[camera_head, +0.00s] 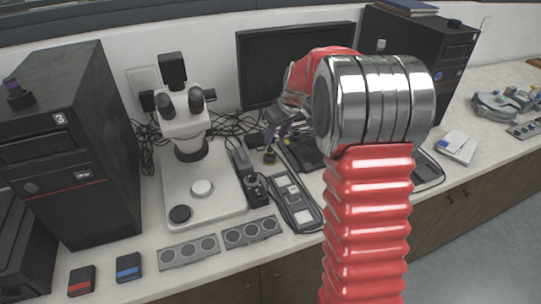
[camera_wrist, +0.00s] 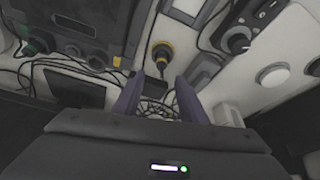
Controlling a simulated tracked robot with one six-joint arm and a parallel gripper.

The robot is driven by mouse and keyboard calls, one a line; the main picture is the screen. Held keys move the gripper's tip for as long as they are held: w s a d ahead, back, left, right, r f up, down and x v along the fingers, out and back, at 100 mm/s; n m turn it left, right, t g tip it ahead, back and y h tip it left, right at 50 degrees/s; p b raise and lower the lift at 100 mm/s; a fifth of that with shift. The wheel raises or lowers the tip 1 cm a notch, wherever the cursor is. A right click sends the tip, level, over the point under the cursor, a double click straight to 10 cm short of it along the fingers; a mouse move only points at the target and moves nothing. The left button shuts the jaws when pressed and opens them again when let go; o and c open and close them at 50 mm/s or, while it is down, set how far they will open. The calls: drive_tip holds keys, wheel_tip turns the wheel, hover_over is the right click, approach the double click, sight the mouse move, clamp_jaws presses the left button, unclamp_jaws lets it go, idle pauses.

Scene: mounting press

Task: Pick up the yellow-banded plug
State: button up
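The yellow-banded plug (camera_wrist: 162,54) is a dark round plug with a yellow ring, seen end-on in the upper middle of the wrist view. My gripper (camera_wrist: 160,80) is open, with its two purple fingers apart and nothing between the tips. The plug appears just beyond the tips, roughly centred between them. In the head view my gripper (camera_head: 276,130) hangs over the bench right of the microscope.
A white stereo microscope (camera_head: 188,130) and a black computer tower (camera_head: 75,150) stand to the left. A monitor (camera_head: 285,62) is behind. Dark cables run near the plug. A grey device (camera_head: 297,205) and knob panels (camera_head: 250,232) lie in front.

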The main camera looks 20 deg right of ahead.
sight(270, 149)
drive_tip(key=shift+x, duration=0.75)
drive_tip(key=shift+s+x, duration=0.2)
drive_tip(key=shift+x, duration=2.4)
drive_tip(key=shift+f, duration=0.1)
clamp_jaws()
wheel_tip(270, 149, up, 10)
